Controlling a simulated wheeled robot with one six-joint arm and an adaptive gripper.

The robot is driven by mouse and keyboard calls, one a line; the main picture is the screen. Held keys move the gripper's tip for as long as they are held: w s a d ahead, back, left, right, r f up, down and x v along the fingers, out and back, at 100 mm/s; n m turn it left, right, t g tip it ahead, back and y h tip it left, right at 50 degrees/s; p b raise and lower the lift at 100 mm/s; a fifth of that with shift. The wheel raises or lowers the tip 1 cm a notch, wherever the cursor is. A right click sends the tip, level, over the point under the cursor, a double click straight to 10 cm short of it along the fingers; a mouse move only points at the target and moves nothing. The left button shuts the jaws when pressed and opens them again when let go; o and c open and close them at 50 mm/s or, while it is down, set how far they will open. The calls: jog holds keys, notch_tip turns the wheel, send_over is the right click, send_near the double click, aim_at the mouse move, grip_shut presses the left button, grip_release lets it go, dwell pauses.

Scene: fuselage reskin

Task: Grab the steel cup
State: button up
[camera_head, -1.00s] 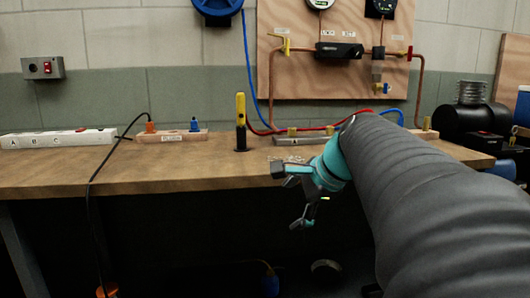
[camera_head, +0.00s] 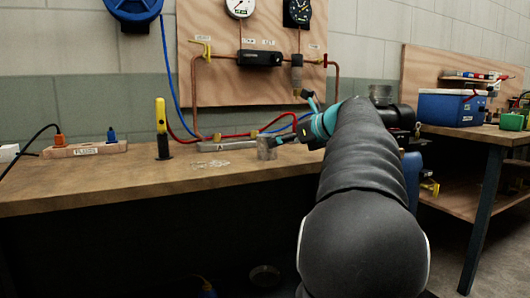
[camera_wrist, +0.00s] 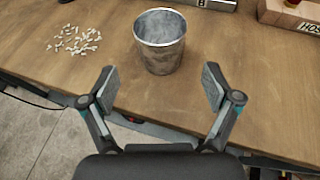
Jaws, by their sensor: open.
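The steel cup (camera_wrist: 160,42) stands upright on the wooden bench, near its front edge. It looks empty inside in the wrist view. The head view also shows the cup (camera_head: 267,148), just left of my gripper (camera_head: 305,118). In the wrist view my gripper (camera_wrist: 158,88) is open and empty. Its two fingers are spread wide on the near side of the cup, one toward each side of it, and the cup is not between the pads.
Small white pieces (camera_wrist: 75,39) lie scattered on the bench (camera_wrist: 35,75) left of the cup. A yellow-and-black tool (camera_head: 162,130) stands upright further left. A block (camera_head: 215,145) with hoses lies behind the cup. A blue bin (camera_head: 450,108) sits on another table at right.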

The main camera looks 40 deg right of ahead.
aim_at(267, 148)
jog(key=b+x, duration=0.1)
jog(key=x, duration=0.7)
jog(key=shift+f, duration=0.2)
jog(key=c, duration=1.3)
